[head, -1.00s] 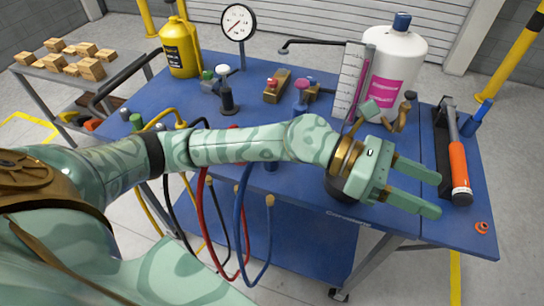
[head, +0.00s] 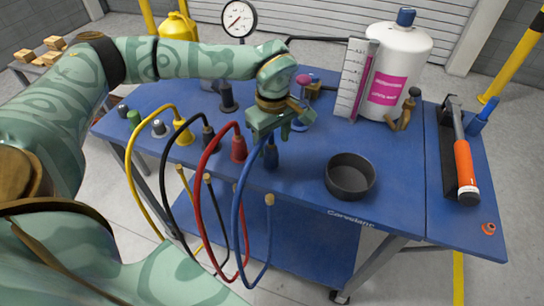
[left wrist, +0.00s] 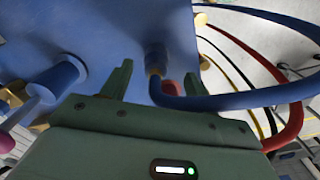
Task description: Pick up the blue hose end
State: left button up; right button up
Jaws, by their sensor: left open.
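The blue hose (head: 237,205) rises over the front edge of the blue cart (head: 405,190). Its upper end (head: 271,156) is a dark blue fitting standing at the cart top, and its loop hangs below, with a tan tip at the other end. My left gripper (head: 270,135) is open and empty, pointing down just above the fitting. The hose (left wrist: 240,98) bends away to the right there. My right gripper is not in view.
Red (head: 239,148), black (head: 207,138) and yellow (head: 184,132) hose ends stand in a row to the left. A black bowl (head: 350,178) lies to the right. A white bottle (head: 397,75) and a gauge (head: 239,20) stand behind. An orange-handled hammer (head: 463,165) lies far right.

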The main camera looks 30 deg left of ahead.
aim_at(273, 157)
pick_arm(q)
jog(key=f, duration=0.2)
jog(key=f+b, duration=0.1)
jog(key=f, duration=0.4)
jog(key=shift+w+a+b, duration=0.1)
jog(key=shift+w+b, duration=0.15)
jog(key=shift+b, duration=0.15)
jog(key=shift+r, duration=0.1)
jog(key=c, duration=1.3)
